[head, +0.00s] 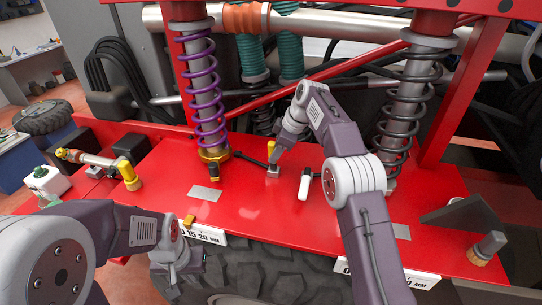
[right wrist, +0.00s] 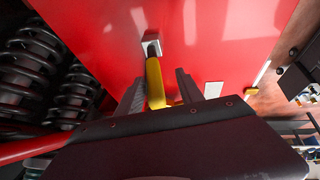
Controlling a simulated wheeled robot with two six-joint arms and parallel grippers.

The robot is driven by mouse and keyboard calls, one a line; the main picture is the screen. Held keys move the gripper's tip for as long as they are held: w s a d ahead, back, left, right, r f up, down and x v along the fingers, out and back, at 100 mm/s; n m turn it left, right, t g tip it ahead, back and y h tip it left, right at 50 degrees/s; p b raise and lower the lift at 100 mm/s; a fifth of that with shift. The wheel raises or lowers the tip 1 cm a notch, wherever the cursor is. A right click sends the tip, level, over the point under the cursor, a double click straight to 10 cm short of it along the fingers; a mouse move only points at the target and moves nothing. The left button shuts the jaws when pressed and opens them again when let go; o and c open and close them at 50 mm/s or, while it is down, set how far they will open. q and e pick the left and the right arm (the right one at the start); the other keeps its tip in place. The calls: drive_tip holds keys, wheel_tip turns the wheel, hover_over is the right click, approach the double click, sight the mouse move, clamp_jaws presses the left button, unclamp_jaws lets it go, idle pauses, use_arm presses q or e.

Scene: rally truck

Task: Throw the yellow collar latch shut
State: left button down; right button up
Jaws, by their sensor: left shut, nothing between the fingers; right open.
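A yellow lever (right wrist: 155,82) stands on a small grey block (right wrist: 152,46) on the red deck. In the right wrist view it runs between my right gripper's two open fingers (right wrist: 160,92); I cannot tell whether they touch it. In the head view my right gripper (head: 276,158) is over the grey block (head: 273,171) and hides most of the lever (head: 269,146). A yellow collar (head: 214,155) rings the base of the purple spring, with a black and yellow piece (head: 213,172) below it. My left gripper (head: 180,265) is shut and empty at the deck's front edge.
The purple spring (head: 203,85) and a dark spring strut (head: 405,105) rise from the red deck (head: 245,205). A marked scale plate (head: 202,236) is on the front edge, above a large tyre (head: 260,272).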

drive_tip(key=w+a+f, duration=0.1)
drive_tip(key=w+f, duration=0.1)
drive_tip(key=f, duration=0.1)
drive_tip(key=w+a+f+p, duration=0.1)
drive_tip(key=shift+w+a+f, duration=0.2)
drive_tip(key=shift+w+a, duration=0.1)
drive_tip(key=shift+w, duration=0.1)
drive_tip(key=shift+f, duration=0.15)
drive_tip(key=shift+s+d+r, duration=0.15)
drive_tip(key=shift+s, duration=0.2)
drive_tip(key=shift+s+d+r, duration=0.15)
drive_tip(key=shift+s, duration=0.2)
drive_tip(key=shift+s+d, duration=0.1)
drive_tip(key=shift+s, duration=0.1)
drive_tip(key=c, duration=0.4)
drive_tip(key=shift+w, duration=0.1)
drive_tip(key=c, duration=0.4)
drive_tip(key=shift+w+f, duration=0.1)
drive_tip(key=shift+w, duration=0.1)
clamp_jaws()
use_arm(q)
drive_tip(key=shift+w+a+r, duration=0.25)
drive_tip(key=shift+w+r, duration=0.2)
drive_tip(key=shift+w, duration=0.2)
use_arm(e)
drive_tip(key=shift+s, duration=0.1)
drive_tip(key=shift+s+f, duration=0.1)
drive_tip(key=shift+f, duration=0.1)
